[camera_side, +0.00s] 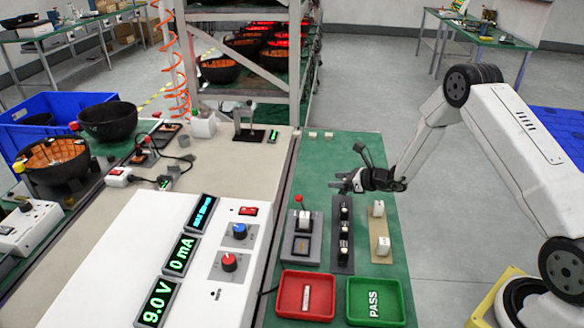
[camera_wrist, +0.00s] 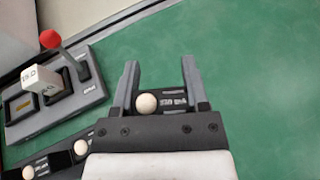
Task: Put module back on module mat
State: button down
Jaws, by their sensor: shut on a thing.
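My gripper (camera_side: 345,184) is above the far end of the black rack (camera_side: 342,262) on the green table. In the wrist view my gripper (camera_wrist: 160,88) has its fingers either side of a small black piece (camera_wrist: 172,101) with a white knob and a printed label; it is shut on this piece. How far the piece is above the rack is unclear. The beige mat (camera_side: 380,257), right of the rack, carries white blocks (camera_side: 383,245). The grey fixture (camera_side: 300,250) with a red-knobbed lever (camera_wrist: 66,55) holds a white labelled module (camera_wrist: 42,83).
A red tray (camera_side: 281,304) and a green PASS tray (camera_side: 404,310) stand at the table's near edge. A white power unit (camera_side: 185,245) is at the left. The green table (camera_side: 345,150) has free room beyond the rack.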

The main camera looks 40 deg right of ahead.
aim_at(336, 199)
jog(key=shift+w+f, duration=0.2)
jog(key=shift+f, duration=1.6)
jog(key=shift+f, duration=0.15)
jog(key=shift+c, duration=0.5)
grip_release()
